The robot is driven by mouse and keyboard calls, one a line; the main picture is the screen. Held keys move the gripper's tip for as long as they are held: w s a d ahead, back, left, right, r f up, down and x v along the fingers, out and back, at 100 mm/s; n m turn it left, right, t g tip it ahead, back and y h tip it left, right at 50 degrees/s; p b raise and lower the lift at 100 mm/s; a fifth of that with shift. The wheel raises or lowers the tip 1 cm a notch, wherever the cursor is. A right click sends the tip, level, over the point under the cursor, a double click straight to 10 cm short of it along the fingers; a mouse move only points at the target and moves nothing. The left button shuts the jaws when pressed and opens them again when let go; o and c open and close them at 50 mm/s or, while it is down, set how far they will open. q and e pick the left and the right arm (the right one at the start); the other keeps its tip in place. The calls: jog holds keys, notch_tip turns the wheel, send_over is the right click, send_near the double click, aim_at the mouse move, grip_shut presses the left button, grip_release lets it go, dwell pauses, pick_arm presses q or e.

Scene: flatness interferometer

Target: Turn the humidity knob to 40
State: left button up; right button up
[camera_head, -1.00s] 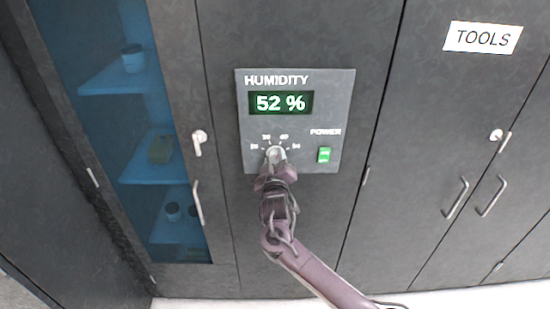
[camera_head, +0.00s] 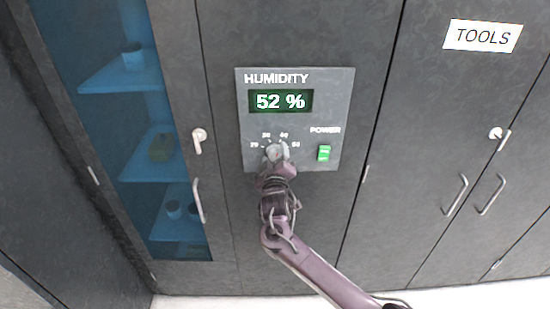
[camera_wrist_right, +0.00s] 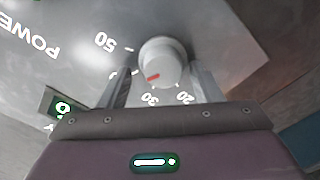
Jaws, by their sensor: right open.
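The humidity panel (camera_head: 295,122) is a dark grey plate on a cabinet front, and its green display (camera_head: 281,102) reads 52 %. Below it is the pale round humidity knob (camera_head: 276,152), with marks 20 to 50 around it. In the right wrist view the knob (camera_wrist_right: 160,62) has a red mark that seems to point between 30 and 40; the 40 label is partly hidden by a finger. My right gripper (camera_wrist_right: 160,80) is open, one finger on each side of the knob, with no clear grip on it. In the head view my right gripper (camera_head: 277,166) is just below the knob. My left gripper is not in view.
A green power switch (camera_head: 323,153) sits right of the knob on the same panel. A glass-fronted cabinet (camera_head: 125,130) with shelves is at left. A TOOLS cabinet (camera_head: 430,130) with bar handles is at right.

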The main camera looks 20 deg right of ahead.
jog(key=shift+w+f, duration=0.15)
jog(key=shift+f, duration=0.1)
jog(key=shift+s+a+f, duration=0.1)
jog(key=shift+s, duration=0.2)
jog(key=b+v, duration=0.2)
jog(key=v, duration=0.5)
jog(key=shift+s, duration=0.1)
